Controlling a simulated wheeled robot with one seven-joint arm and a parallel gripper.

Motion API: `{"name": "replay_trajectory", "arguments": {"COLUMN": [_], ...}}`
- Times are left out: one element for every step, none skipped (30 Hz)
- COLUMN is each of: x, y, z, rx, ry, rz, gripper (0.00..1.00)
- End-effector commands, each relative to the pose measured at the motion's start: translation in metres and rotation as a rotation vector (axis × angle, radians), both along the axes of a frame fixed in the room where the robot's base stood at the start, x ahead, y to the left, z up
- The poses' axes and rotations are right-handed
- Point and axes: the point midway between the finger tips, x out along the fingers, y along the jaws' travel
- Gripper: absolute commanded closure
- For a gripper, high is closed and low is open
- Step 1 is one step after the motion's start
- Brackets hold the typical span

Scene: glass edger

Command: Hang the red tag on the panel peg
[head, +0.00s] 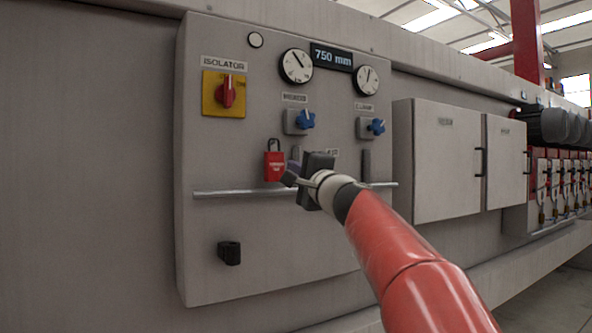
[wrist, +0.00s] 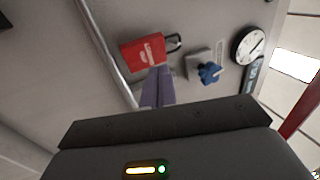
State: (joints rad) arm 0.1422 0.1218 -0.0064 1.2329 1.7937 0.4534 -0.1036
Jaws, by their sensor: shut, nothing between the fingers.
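The red tag (head: 274,166), with white print and a dark loop on top, is upright against the grey panel (head: 215,150), just above a horizontal rail. It also shows in the wrist view (wrist: 142,53), with its loop (wrist: 175,42) toward the right. I cannot make out the peg, so I cannot tell what the loop rests on. My gripper (head: 293,168) is just right of the tag. Its purple fingers (wrist: 157,85) are shut with nothing between them. Their tips are close to the tag's edge; whether they touch it is unclear.
A metal rail (head: 240,193) crosses the panel below the tag. Blue knobs (head: 304,120) and a red isolator switch (head: 227,92) stick out above. A black block (head: 229,253) projects at lower left. Cabinet doors (head: 447,160) stand to the right.

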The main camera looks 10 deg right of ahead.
Motion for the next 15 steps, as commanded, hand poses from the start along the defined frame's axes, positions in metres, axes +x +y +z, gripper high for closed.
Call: {"name": "replay_trajectory", "arguments": {"x": [0.0000, 0.0000, 0.0000, 0.0000, 0.0000, 0.0000, 0.0000, 0.0001, 0.0005, 0.0010, 0.0017, 0.0028, 0.0037, 0.0045, 0.0056], "y": [0.0000, 0.0000, 0.0000, 0.0000, 0.0000, 0.0000, 0.0000, 0.0000, 0.0002, 0.0003, 0.0005, 0.0009, 0.0012, 0.0015, 0.0018], "z": [0.0000, 0.0000, 0.0000, 0.0000, 0.0000, -0.0001, -0.0001, -0.0001, 0.0000, 0.0000, 0.0000, 0.0000, 0.0000, 0.0001, 0.0001], "rx": [0.000, 0.000, 0.000, 0.000, 0.000, 0.000, 0.000, 0.000, 0.000, 0.000, 0.000, 0.000, 0.000, 0.000, 0.000], "ry": [0.000, 0.000, 0.000, 0.000, 0.000, 0.000, 0.000, 0.000, 0.000, 0.000, 0.000, 0.000, 0.001, 0.001, 0.001], "rz": [0.000, 0.000, 0.000, 0.000, 0.000, 0.000, 0.000, 0.000, 0.000, 0.000, 0.000, 0.000, 0.000, 0.000, 0.000], "gripper": [1.00, 1.00, 1.00, 1.00, 1.00, 1.00, 1.00, 1.00, 1.00, 1.00, 1.00, 1.00, 1.00, 1.00, 1.00]}}
